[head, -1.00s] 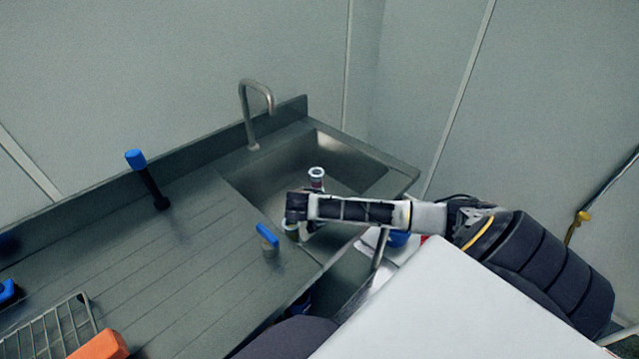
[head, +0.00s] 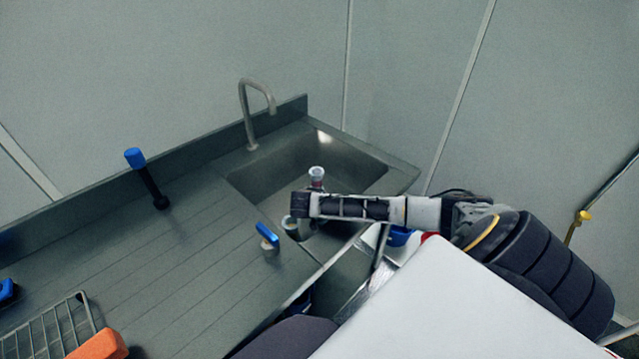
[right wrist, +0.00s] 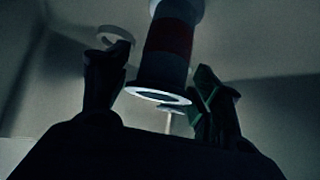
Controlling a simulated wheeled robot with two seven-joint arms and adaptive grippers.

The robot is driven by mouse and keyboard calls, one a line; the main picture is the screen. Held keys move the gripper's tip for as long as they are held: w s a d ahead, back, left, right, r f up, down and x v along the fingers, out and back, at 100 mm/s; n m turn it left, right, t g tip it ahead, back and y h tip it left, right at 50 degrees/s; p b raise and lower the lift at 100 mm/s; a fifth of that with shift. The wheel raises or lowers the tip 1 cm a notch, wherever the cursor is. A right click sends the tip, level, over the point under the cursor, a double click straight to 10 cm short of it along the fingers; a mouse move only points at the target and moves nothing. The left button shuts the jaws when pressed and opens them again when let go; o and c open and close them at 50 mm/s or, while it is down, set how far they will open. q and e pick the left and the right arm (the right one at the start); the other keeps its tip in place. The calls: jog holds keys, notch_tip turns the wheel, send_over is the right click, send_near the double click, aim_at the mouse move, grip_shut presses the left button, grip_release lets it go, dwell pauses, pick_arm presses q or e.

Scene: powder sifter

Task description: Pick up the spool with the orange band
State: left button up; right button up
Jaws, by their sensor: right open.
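No clearly orange band shows. In the head view a white-topped spool with a reddish middle (head: 317,175) stands in the sink, just behind my right gripper (head: 304,205), whose fingertips are hidden. A second round white-rimmed piece (head: 289,222) shows in front of the gripper. My left gripper is out of view.
The steel sink (head: 262,178) has a tall tap (head: 252,110) behind it. A blue-handled tool (head: 267,238) stands at the sink's near left edge. A blue-topped black brush (head: 150,178) stands on the drainboard. A wire rack (head: 48,330) and orange item (head: 100,346) sit lower left.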

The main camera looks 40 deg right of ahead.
jog(key=shift+c, duration=1.4)
jog(key=c, duration=0.7)
jog(key=shift+o, duration=0.2)
jog(key=shift+r, duration=0.4)
notch_tip(320, 180, up, 3)
jog(key=shift+f, duration=0.1)
notch_tip(320, 180, up, 5)
jog(key=shift+f+p, duration=0.1)
jog(key=shift+p, duration=0.25)
jog(key=shift+r, duration=0.65)
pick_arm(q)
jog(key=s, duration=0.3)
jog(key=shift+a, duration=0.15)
pick_arm(e)
jog(key=shift+r, duration=0.2)
